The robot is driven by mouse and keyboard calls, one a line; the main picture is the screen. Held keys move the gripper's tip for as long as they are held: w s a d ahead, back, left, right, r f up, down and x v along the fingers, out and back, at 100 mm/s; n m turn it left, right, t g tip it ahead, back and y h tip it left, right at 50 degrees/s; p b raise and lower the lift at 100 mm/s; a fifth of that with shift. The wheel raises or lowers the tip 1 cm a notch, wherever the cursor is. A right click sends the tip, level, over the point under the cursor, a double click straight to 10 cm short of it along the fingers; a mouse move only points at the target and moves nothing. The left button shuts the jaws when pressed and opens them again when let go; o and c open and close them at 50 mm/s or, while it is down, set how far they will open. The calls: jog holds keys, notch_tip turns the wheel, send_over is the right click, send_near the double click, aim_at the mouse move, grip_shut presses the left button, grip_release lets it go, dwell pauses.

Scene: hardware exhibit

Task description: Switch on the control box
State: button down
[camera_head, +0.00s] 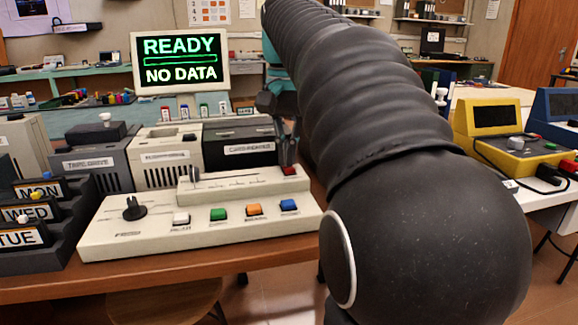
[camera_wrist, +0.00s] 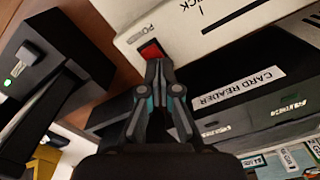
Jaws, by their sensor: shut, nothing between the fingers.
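The control box (camera_head: 150,240) is a beige sloped console at the front of the wooden table, with a black knob and white, green, orange and blue buttons. Its red switch (camera_head: 289,171) sits at the upper right corner. In the wrist view the red switch (camera_wrist: 151,50) is beside a partly hidden label starting "PO". My gripper (camera_head: 288,158) is shut and empty, its tips just above the red switch. In the wrist view my gripper (camera_wrist: 156,64) has its tips overlapping the switch's near edge; I cannot tell whether they touch it.
A black card reader (camera_head: 240,148) stands close behind the switch, with a beige unit and a tape drive to its left. A monitor (camera_head: 180,62) reads "READY NO DATA". Black day-labelled trays (camera_head: 28,228) stand at left. A yellow device (camera_head: 500,135) is on another table at right.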

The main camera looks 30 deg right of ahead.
jog(key=shift+r+p, duration=2.35)
jog(key=shift+r, duration=1.05)
